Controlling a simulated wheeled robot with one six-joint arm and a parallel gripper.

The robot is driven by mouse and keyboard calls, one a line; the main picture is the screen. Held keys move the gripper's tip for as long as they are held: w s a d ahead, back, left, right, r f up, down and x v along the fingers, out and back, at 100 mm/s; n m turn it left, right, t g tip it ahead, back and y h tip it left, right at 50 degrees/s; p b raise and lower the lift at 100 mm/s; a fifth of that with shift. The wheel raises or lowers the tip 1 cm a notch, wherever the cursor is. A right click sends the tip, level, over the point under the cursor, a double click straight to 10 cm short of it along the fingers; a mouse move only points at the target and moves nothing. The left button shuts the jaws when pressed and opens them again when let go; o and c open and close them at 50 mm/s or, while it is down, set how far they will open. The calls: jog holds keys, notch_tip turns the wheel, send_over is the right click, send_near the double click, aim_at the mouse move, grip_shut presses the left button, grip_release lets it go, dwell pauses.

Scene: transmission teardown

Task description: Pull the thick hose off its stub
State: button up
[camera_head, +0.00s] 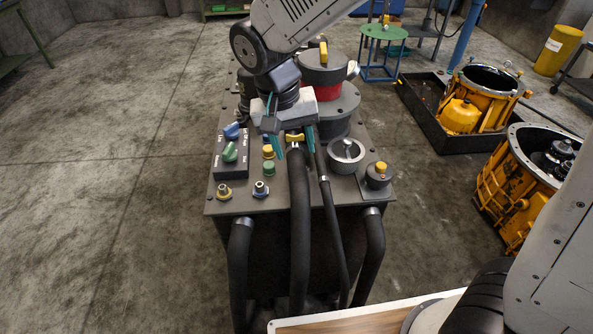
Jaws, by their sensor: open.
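The thick black hose (299,222) hangs down the front of the grey machine from a yellow-collared end (294,138) on its top. The stub itself is hidden by the hose end. My gripper (296,147) is open at the top of this hose, with its teal fingertips on either side of the hose end in the picture. I cannot tell whether the fingers touch it. A thinner hose (331,215) runs down just to the right.
The machine top (235,205) carries a control box (229,163) with blue and green knobs, several buttons and a round lid (346,152). Other black hoses hang left (239,275) and right (372,255). Orange housings (500,195) stand at right. The floor at left is clear.

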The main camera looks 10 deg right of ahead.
aim_at(299, 188)
jog(key=shift+w+a+f, duration=0.1)
jog(key=shift+a+f, duration=0.3)
jog(key=shift+f, duration=0.4)
jog(key=f, duration=0.2)
jog(key=d+f, duration=0.1)
jog(key=f, duration=0.3)
jog(key=shift+d+f, duration=0.25)
jog(key=shift+f, duration=0.15)
grip_shut()
jog(key=s, duration=0.5)
jog(key=shift+a, duration=0.1)
grip_release()
